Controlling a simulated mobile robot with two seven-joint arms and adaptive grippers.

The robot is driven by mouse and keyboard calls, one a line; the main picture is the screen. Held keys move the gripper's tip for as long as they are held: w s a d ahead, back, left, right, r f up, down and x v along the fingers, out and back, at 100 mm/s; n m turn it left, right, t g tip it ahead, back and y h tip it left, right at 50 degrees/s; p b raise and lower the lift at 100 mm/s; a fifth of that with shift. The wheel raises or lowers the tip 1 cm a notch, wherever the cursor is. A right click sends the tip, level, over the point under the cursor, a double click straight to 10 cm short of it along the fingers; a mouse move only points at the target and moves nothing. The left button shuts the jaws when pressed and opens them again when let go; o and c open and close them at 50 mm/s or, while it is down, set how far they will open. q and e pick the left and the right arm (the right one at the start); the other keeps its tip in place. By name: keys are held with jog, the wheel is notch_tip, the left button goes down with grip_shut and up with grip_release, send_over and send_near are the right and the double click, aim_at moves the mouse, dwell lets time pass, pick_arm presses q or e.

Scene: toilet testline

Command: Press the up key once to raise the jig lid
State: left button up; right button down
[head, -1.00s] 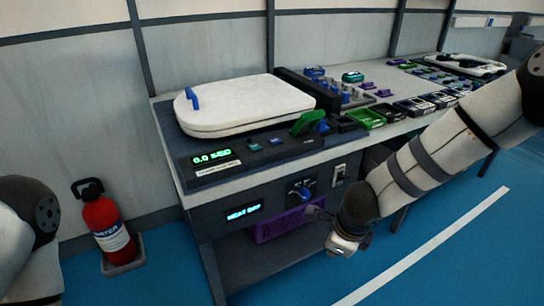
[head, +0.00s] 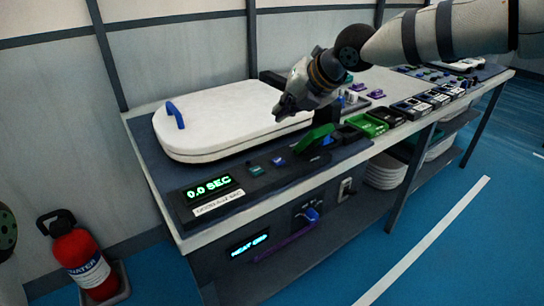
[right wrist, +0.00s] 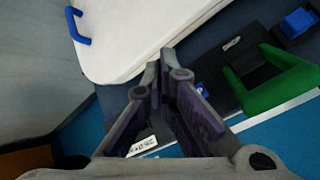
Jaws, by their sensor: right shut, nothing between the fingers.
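The jig's white lid (head: 225,125) lies flat and shut on the dark bench unit, with a blue handle (head: 174,115) at its left; both also show in the right wrist view. On the dark panel in front of it are a teal key (head: 256,169) and a blue key (head: 278,161); I cannot read which is up. My right gripper (head: 279,116) is shut and empty, above the lid's right front part and apart from the keys. In the right wrist view its fingers (right wrist: 166,62) hide part of the panel; a blue key (right wrist: 202,90) shows beside them.
A display (head: 208,188) reads 0.0 SEC at the panel's left. A red extinguisher (head: 77,255) stands on the floor at left.

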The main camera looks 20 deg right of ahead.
jog(key=b, duration=0.1)
send_over(281, 160)
notch_tip(281, 160, down, 7)
jog(key=shift+r, duration=0.2)
pick_arm(q)
jog(key=shift+s+f+g, duration=0.3)
jog(key=shift+s+f, duration=0.25)
jog(key=shift+s, duration=0.1)
pick_arm(e)
jog(key=shift+f, duration=1.15)
jog(key=shift+f, duration=0.25)
pick_arm(q)
jog(key=shift+w+r, duration=0.2)
pick_arm(e)
jog(key=shift+f, duration=0.2)
